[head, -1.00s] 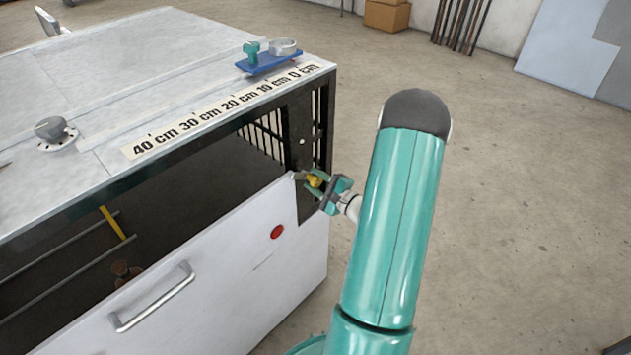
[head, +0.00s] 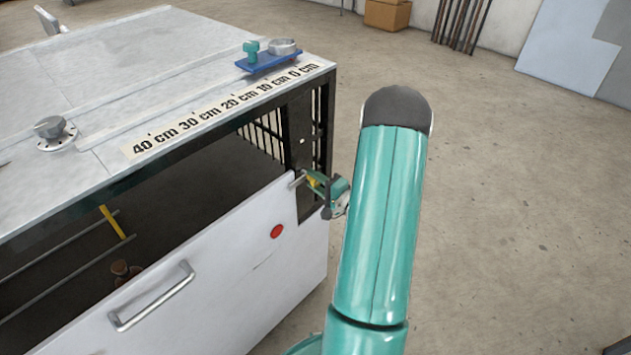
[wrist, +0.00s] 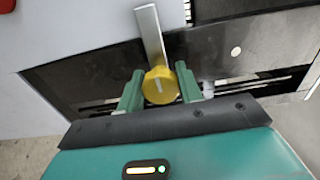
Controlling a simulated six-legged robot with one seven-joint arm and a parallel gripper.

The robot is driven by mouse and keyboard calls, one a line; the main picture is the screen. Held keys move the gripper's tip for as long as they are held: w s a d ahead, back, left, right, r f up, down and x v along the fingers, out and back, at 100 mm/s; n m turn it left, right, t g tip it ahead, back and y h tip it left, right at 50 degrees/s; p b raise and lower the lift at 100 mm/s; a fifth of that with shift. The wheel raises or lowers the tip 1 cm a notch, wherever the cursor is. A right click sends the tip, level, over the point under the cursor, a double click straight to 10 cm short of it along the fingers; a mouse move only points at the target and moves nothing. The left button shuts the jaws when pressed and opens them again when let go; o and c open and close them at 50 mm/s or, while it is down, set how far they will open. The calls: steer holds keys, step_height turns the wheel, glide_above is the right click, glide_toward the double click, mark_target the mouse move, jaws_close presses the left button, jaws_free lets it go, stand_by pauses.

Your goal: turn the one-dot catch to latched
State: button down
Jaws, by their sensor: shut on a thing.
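The catch has a yellow round knob (wrist: 160,87) and a flat silver bar (wrist: 150,35). It sits on the black end post beside the white front panel (wrist: 75,30). In the wrist view the bar points up from the knob and its tip overlaps the white panel. In the head view the bar (head: 297,180) reaches left to the panel's top right corner. A single white dot (wrist: 235,51) marks the black plate; it also shows in the head view (head: 302,141). My gripper (wrist: 160,90) is shut on the yellow knob, one green finger on each side.
The white panel has a handle (head: 152,297) and a red round spot (head: 277,232). A grey knob (head: 50,128) and a blue piece (head: 268,62) are on the metal top, near a centimetre scale (head: 220,108). Floor to the right is clear.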

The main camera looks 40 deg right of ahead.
stand_by(0.3)
steer(key=c, duration=0.9)
jaws_free()
steer(key=shift+c, duration=0.2)
steer(key=s, duration=1.4)
steer(key=shift+d, duration=0.2)
steer(key=shift+w, duration=0.1)
